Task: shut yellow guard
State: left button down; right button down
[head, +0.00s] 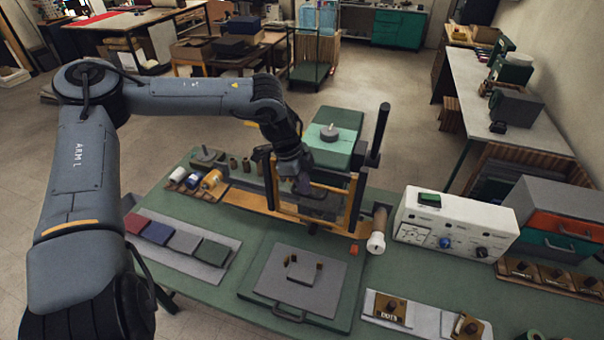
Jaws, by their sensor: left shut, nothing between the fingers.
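The yellow guard (354,205) is a frame with yellow-orange edges on the press near the middle of the green table. Dark posts (378,135) and a dark frame stand around it. My left gripper (304,190) reaches down from behind and left, right by the guard's upper part, with its fingers shut and empty. I cannot tell whether it touches the guard. My left wrist hides part of the guard's left side, and how far the guard stands open is unclear. My right gripper is out of view.
A white control box (455,222) with knobs stands right of the press. A grey plate with a handle (300,280) lies in front. Colored swatches (175,238) lie on a tray at left. Small spools (211,180) stand behind them. Dark stamps (390,309) sit at front right.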

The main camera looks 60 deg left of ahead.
pick_arm(q)
jog(key=shift+f, duration=0.25)
jog(key=shift+f, duration=0.1)
